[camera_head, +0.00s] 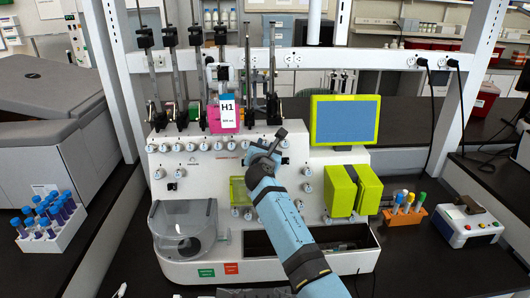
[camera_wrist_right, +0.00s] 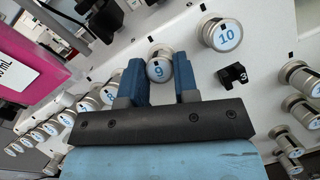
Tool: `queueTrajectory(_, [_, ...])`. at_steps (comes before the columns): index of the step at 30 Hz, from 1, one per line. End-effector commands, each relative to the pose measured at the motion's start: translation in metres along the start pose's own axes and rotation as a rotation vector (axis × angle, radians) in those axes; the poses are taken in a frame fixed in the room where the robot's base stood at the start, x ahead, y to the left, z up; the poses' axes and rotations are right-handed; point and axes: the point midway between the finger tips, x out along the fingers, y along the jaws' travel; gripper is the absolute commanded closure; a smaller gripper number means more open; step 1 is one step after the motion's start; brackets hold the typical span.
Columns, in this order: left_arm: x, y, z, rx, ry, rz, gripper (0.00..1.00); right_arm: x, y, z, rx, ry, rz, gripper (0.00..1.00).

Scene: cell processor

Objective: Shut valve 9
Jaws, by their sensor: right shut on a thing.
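Valve 9 (camera_wrist_right: 158,69) is a round metal knob with a blue 9 on its white face, on the white front panel of the cell processor (camera_head: 215,262). In the right wrist view it sits between the two blue fingers of my right gripper (camera_head: 266,147), which is shut on it. In the head view my gripper and wrist hide this knob. My left gripper is not in view.
Valve 10 (camera_wrist_right: 222,36) is close on the right and knob 8 (camera_wrist_right: 110,94) on the left. A black clip marked 3 (camera_wrist_right: 232,76) sticks out beside the right finger. A pink H1 bag (camera_head: 222,115) hangs above left; a green-framed screen (camera_head: 345,121) stands right.

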Motion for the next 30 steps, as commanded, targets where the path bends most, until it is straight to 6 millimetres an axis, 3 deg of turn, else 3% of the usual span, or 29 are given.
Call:
queueTrajectory(6, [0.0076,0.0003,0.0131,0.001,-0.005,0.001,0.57,0.0002,0.0007,-0.0005,0.155,-0.002,-0.067,0.95])
queueTrajectory(15, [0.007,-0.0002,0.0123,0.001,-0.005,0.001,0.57,0.0,0.0009,0.0005,0.166,-0.002,-0.072,0.95])
queueTrajectory(16, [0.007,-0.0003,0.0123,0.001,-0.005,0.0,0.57,0.0001,0.0009,0.0005,0.166,-0.002,-0.072,0.67])
queueTrajectory(19, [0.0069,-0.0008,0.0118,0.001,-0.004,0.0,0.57,0.0001,0.0009,0.0005,0.166,-0.002,-0.072,0.46])
queueTrajectory(30, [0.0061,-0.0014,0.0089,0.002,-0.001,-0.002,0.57,0.0004,0.0002,0.0011,0.165,-0.001,-0.071,0.46])
